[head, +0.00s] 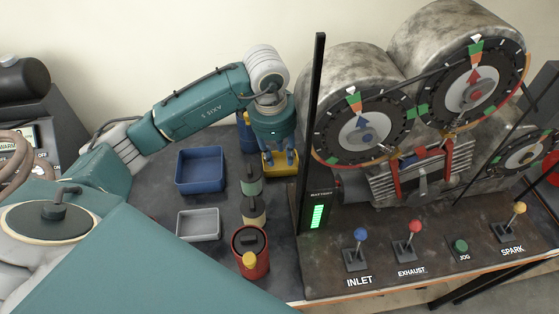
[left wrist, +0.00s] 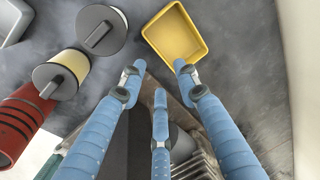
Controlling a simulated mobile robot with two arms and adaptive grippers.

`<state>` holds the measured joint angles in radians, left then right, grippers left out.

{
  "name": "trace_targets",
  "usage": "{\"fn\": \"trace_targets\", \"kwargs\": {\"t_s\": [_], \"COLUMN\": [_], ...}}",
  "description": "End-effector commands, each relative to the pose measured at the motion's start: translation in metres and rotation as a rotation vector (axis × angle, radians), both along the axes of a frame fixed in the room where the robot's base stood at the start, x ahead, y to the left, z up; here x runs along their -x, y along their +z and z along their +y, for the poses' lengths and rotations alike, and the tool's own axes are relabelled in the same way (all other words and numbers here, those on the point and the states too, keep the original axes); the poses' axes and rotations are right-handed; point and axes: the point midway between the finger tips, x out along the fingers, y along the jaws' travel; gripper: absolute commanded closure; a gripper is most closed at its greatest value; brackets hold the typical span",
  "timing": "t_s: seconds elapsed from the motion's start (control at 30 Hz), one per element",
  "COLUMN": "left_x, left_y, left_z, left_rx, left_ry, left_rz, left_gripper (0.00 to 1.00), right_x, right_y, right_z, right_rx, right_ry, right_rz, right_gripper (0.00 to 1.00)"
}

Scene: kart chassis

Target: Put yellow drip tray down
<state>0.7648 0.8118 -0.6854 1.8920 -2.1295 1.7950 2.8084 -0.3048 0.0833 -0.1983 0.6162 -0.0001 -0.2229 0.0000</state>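The yellow drip tray (head: 284,168) is a small open tray with raised walls. It appears to rest on the dark worktop, behind the green canister. My left gripper (head: 282,152) is above it, fingers pointing down and overlapping the tray in the head view. In the left wrist view the empty tray (left wrist: 176,34) lies beyond the fingertips. The three blue fingers (left wrist: 158,76) are spread with nothing between them. One fingertip overlaps or nearly meets the tray's near edge; I cannot tell whether they touch. My right gripper is not in view.
A blue tray (head: 201,169) and a grey tray (head: 199,225) stand left on the worktop. A green canister (head: 251,181), a cream canister (head: 254,210) and a red canister (head: 251,262) form a row. A black post (head: 310,130) and the dial machine stand close on the right.

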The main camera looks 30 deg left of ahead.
Motion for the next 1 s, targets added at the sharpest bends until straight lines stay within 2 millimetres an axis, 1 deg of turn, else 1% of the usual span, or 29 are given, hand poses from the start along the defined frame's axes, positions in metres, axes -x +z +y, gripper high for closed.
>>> {"fn": "trace_targets", "kwargs": {"t_s": [0.03,0.1,0.23,0.37,0.5,0.6,0.73,0.93,1.0], "left_x": [-0.001,-0.002,-0.005,-0.004,-0.004,-0.007,-0.009,-0.009,-0.009], "left_y": [-0.008,-0.018,-0.028,-0.039,-0.060,-0.074,-0.081,-0.082,-0.082], "left_z": [0.000,0.000,0.000,0.001,0.005,0.004,0.004,0.004,0.004], "left_rx": [0.001,0.002,0.002,0.002,0.001,0.002,0.002,0.002,0.002], "left_ry": [0.001,0.001,0.000,0.002,0.002,0.002,0.001,0.001,0.001], "left_rz": [0.003,0.002,0.000,0.003,0.004,0.004,0.000,0.000,0.000], "left_gripper": [0.68,0.68,0.68,0.68,0.68,0.68,0.68,0.68,0.82], "right_x": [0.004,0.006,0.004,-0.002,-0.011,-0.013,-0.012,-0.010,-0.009], "right_y": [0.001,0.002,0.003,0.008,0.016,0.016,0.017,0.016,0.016], "right_z": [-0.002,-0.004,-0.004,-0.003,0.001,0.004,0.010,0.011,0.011], "right_rx": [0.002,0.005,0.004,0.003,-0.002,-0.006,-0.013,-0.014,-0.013], "right_ry": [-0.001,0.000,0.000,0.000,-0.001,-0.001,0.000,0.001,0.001], "right_rz": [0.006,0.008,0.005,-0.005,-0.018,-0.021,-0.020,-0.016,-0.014], "right_gripper": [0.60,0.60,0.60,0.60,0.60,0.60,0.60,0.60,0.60]}}
